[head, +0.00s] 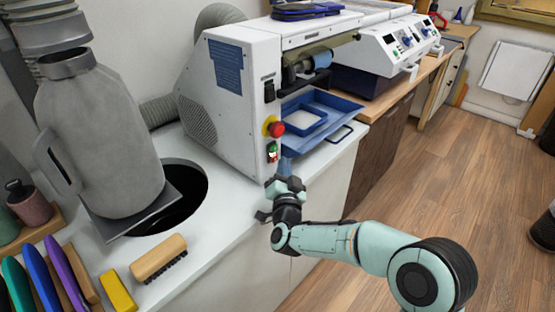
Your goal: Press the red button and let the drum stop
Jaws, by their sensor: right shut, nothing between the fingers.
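The red button (277,129) sits on a yellow base on the front edge of the white machine (240,100). A small switch (272,152) with green and red parts is below it. A drum-like roller (322,60) shows under the hood at the machine's front; I cannot tell whether it turns. My right gripper (285,162) is shut and empty. In the picture it is just below and slightly right of the red button, with a visible gap between them. My left gripper is not in view.
A blue tray (345,103) juts from the machine above the gripper. A large grey jug (100,130) stands by a round black opening at left. A wooden brush (158,258) and a yellow block (118,291) lie on the white counter (215,232).

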